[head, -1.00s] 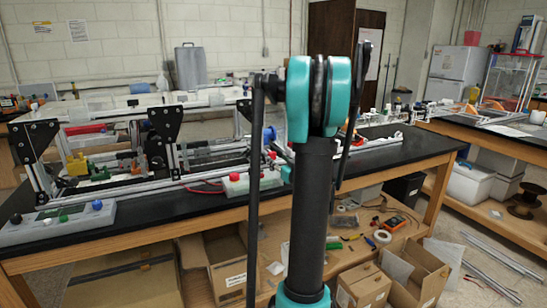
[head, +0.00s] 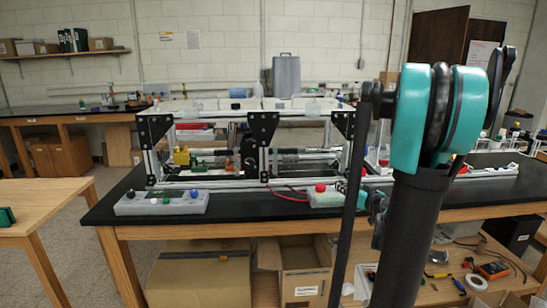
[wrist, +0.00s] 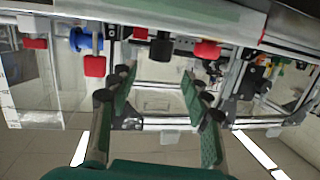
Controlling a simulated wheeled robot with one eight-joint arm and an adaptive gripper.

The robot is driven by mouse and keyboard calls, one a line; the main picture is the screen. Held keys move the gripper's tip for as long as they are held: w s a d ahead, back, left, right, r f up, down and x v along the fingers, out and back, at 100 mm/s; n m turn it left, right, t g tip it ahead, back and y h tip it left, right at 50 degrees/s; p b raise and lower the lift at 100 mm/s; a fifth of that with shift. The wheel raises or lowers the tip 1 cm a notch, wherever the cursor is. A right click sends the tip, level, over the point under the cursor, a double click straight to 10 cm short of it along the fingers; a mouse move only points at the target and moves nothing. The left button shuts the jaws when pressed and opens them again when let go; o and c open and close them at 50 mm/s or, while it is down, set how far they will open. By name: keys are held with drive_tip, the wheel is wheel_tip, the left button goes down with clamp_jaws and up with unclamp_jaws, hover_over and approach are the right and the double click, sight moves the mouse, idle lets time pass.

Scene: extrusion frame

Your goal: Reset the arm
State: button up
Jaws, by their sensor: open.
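My gripper (wrist: 158,100) shows in the wrist view with its two green finger pads spread apart and nothing between them. My teal and black arm (head: 436,120) rises on the right side of the head view and hides part of the bench behind it. The aluminium extrusion frame (head: 246,115) with black corner brackets stands on the black bench. In the wrist view, frame rails, a red block (wrist: 95,66) and a blue part (wrist: 80,40) appear beyond the fingers. I cannot tell their exact distance from the fingers.
The black-topped bench (head: 110,208) carries a grey button box (head: 161,203) and a second box with a red button (head: 325,197). Cardboard boxes (head: 305,285) sit underneath. A wooden table (head: 45,205) stands at left, with open floor between it and the bench.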

drive_tip(key=s+a+f+g+y, duration=0.2)
drive_tip(key=s+a+f+g, duration=0.7)
drive_tip(key=s+a, duration=0.55)
drive_tip(key=s+d+f+g+h, duration=0.1)
drive_tip(key=s+f+h, duration=0.1)
drive_tip(key=s+f, duration=0.2)
drive_tip(key=s+f+m+g+h, duration=0.1)
drive_tip(key=s+f+h, duration=0.2)
drive_tip(key=s, duration=0.6)
drive_tip(key=shift+s+d+f+m+g, duration=0.3)
drive_tip(key=shift+s+d+f+g, duration=0.1)
drive_tip(key=shift+f, duration=0.05)
